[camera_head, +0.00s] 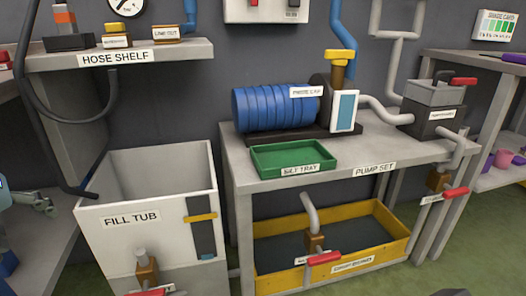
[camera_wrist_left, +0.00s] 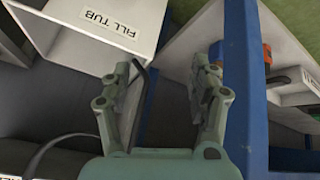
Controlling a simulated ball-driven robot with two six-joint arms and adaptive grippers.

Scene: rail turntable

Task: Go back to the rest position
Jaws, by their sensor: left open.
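My left gripper (camera_head: 38,202) shows at the left edge of the head view, to the left of the fill tub (camera_head: 150,215) and apart from it. In the left wrist view its two fingers (camera_wrist_left: 165,85) are spread apart with nothing held between them. The tub's white wall (camera_wrist_left: 95,25) shows beyond the fingers at the upper left of that view, with its label upside down. My right gripper does not show in either view.
The pump set bench (camera_head: 350,165) carries a blue ribbed pump (camera_head: 275,107) and a green tray (camera_head: 293,157). A yellow-rimmed basin (camera_head: 400,245) sits below. The hose shelf (camera_head: 150,55) is above the tub, and a dark hose (camera_head: 40,150) hangs from it near my left gripper.

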